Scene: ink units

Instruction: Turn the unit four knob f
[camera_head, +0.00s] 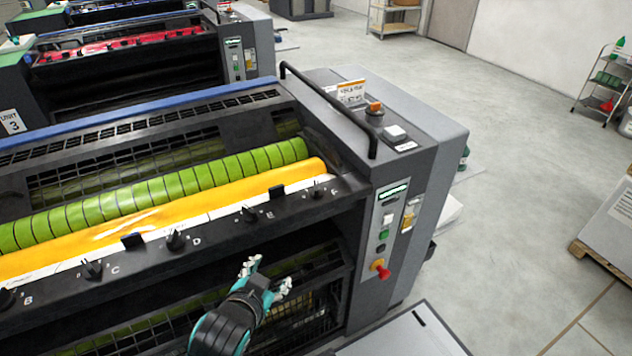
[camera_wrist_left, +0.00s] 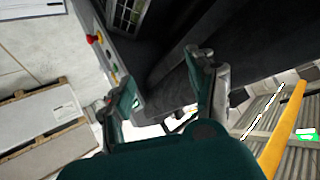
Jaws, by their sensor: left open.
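Knob F (camera_head: 316,191) is a small black knob beside the letter F, at the right end of the black front ledge (camera_head: 215,233) of the nearest press unit. This unit's own number cannot be read. My left gripper (camera_head: 268,276) is open and empty in front of the unit, lower than the ledge and left of knob F, apart from it. In the left wrist view its two fingers (camera_wrist_left: 162,90) are spread wide with nothing between them. Knob F cannot be made out there. My right gripper is not in view.
Knobs E (camera_head: 249,214), D (camera_head: 175,241) and C (camera_head: 92,270) line the same ledge, with small black blocks between. A yellow ink roller (camera_head: 230,193) lies behind them. A red button (camera_head: 381,269) sits on the right side panel. A unit marked 3 (camera_head: 10,122) stands behind.

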